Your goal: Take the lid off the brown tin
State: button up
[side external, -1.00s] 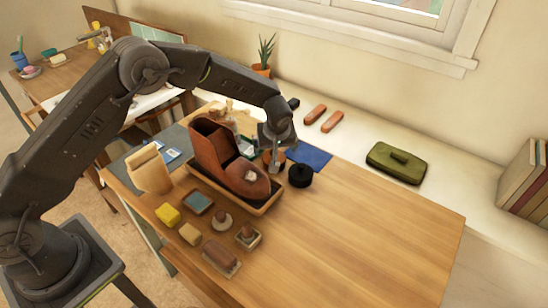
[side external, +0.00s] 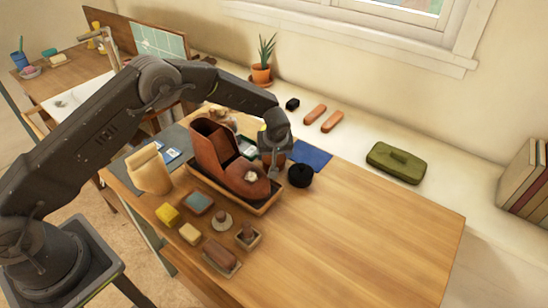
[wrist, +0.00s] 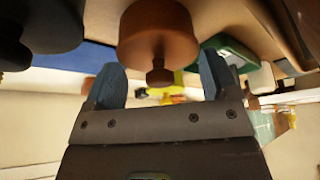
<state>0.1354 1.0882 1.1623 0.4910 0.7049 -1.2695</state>
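The brown tin (wrist: 158,32) shows in the wrist view with a round lid and a small knob (wrist: 158,73) that points toward my gripper. My gripper (wrist: 160,84) is open, with one blue-grey finger on each side of the knob and visible gaps between. Nothing is held. In the side view my gripper (side external: 272,170) is at the tin, just right of the boot's toe. It hides most of the tin there.
A black tin (side external: 300,175) stands close on the right, and it also shows in the wrist view (wrist: 42,25). A brown boot (side external: 235,165) sits in a tray on the left. Brushes and small blocks lie in front. The table's right side is clear.

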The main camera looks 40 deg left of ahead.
jog(key=shift+c, duration=1.4)
jog(key=shift+r, duration=0.1)
notch_tip(320, 180, up, 9)
jog(key=shift+w, duration=0.1)
jog(key=shift+w+d+r, duration=0.1)
jog(key=shift+w+r, duration=0.1)
jog(key=shift+w, duration=0.05)
jog(key=w+d+f+m+t+h, duration=0.1)
jog(key=w+d+m+h, duration=0.15)
jog(key=w+m, duration=0.5)
jog(key=m, duration=0.2)
send_near(302, 149)
jog(key=shift+n+h, duration=0.25)
jog(key=shift+h, duration=0.1)
jog(key=x, duration=0.6)
jog(key=shift+a, duration=0.3)
